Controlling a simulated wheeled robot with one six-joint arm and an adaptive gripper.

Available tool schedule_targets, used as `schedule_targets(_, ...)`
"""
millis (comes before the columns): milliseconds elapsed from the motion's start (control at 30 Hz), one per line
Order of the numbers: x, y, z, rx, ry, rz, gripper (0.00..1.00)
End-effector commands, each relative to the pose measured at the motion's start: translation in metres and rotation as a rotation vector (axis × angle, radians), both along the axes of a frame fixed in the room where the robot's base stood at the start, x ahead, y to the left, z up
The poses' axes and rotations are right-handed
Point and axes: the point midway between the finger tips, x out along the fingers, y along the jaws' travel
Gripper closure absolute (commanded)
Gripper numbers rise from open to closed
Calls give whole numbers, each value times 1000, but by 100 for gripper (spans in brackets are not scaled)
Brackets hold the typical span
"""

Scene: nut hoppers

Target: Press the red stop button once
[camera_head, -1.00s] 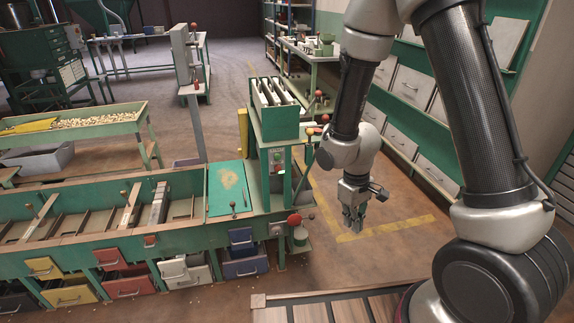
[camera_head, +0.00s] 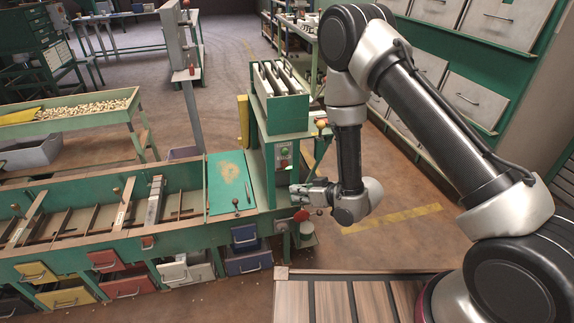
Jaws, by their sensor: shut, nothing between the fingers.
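The control panel (camera_head: 283,155) is a small grey plate on the green upright of the sorting machine. It carries a green button (camera_head: 284,150) and, below it, the small red stop button (camera_head: 284,163). My gripper (camera_head: 293,190) is shut and empty, with its fingers pointing left. In the picture it lies just below and right of the panel, apart from the red button. The distance in depth between them is hard to tell. The red button is not covered by my arm.
A red round knob (camera_head: 301,215) sits at the machine's corner, close below my gripper. The green hopper box (camera_head: 285,110) stands above the panel. Coloured drawers (camera_head: 130,284) hang along the machine's front. A slatted wooden top (camera_head: 350,298) lies in the foreground.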

Motion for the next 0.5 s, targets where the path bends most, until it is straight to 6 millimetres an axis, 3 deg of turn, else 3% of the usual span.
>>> schedule_targets(500, 8, 2, 2, 9, -5, -4, 100)
